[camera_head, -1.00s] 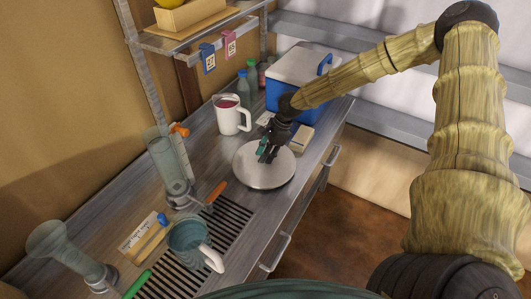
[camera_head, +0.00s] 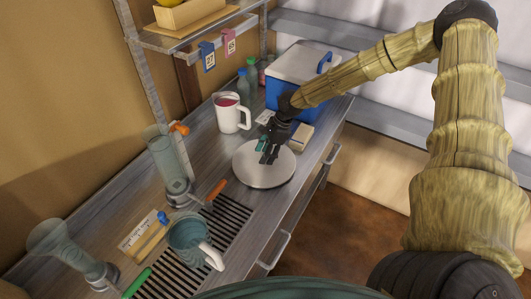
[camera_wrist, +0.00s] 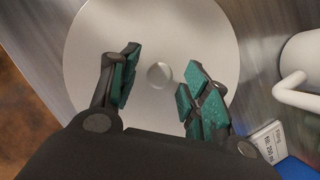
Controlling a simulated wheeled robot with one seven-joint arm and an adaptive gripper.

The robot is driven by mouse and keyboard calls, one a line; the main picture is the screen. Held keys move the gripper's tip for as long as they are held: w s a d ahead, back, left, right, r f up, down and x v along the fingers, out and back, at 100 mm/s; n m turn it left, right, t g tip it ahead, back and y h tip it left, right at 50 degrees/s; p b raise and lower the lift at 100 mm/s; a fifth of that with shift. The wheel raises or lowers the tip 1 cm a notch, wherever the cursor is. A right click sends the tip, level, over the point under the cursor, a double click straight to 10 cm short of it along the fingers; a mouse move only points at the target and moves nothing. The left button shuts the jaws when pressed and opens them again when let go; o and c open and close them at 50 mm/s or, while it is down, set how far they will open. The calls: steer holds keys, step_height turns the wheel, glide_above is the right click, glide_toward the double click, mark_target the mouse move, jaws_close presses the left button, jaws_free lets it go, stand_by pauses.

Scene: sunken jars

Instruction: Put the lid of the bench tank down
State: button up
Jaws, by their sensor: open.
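The lid, a round pale metal disc (camera_head: 265,174), lies flat at the right part of the bench (camera_head: 205,150). In the wrist view the lid (camera_wrist: 105,35) fills the upper middle, with a small round knob (camera_wrist: 160,75) at its centre. My gripper (camera_head: 268,158) is over the lid, pointing down. In the wrist view my gripper (camera_wrist: 155,88) is open, its teal-padded fingers apart on either side of the knob, with nothing held between them. The tank itself is hidden; I cannot see any opening under the lid.
A white jug (camera_head: 231,113) stands behind the lid, and a blue cooler (camera_head: 297,78) further back. Glass cylinders (camera_head: 170,168), an orange-handled tool (camera_head: 216,189) and a teal mug (camera_head: 190,240) by a slotted drain (camera_head: 222,224) are to the left. The bench's front edge is close to the lid.

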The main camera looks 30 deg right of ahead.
steer(key=b+v, duration=0.2)
steer(key=v, duration=1)
steer(key=shift+b, duration=0.3)
steer(key=shift+c, duration=0.5)
stand_by(0.7)
